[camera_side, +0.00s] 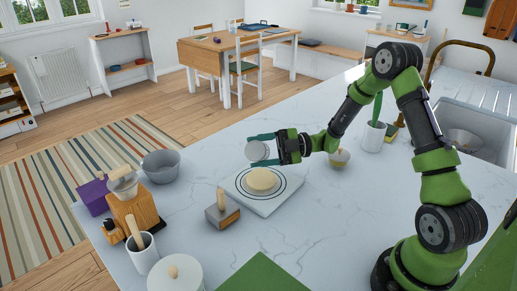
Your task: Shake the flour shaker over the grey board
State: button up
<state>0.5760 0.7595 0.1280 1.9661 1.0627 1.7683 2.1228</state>
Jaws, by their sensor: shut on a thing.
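My gripper (272,146) is shut on the flour shaker (256,151), a pale grey-white cup-like thing. The shaker looks tilted, and it is held up off the counter, above the far side of the board. The grey board (267,206) is a light square slab with dark rings on it. A round tan piece that looks like dough (261,180) lies in the middle of the board. From this view I cannot tell the shaker's exact height or whether flour is falling.
A wooden-handled block (222,216) stands left of the board. A lidded jar (340,157) is right of my gripper. Counter right of the board is clear.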

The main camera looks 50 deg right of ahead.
notch_tip(320, 180, up, 3)
jog(key=shift+f, duration=1.65)
jog(key=shift+r, duration=1.55)
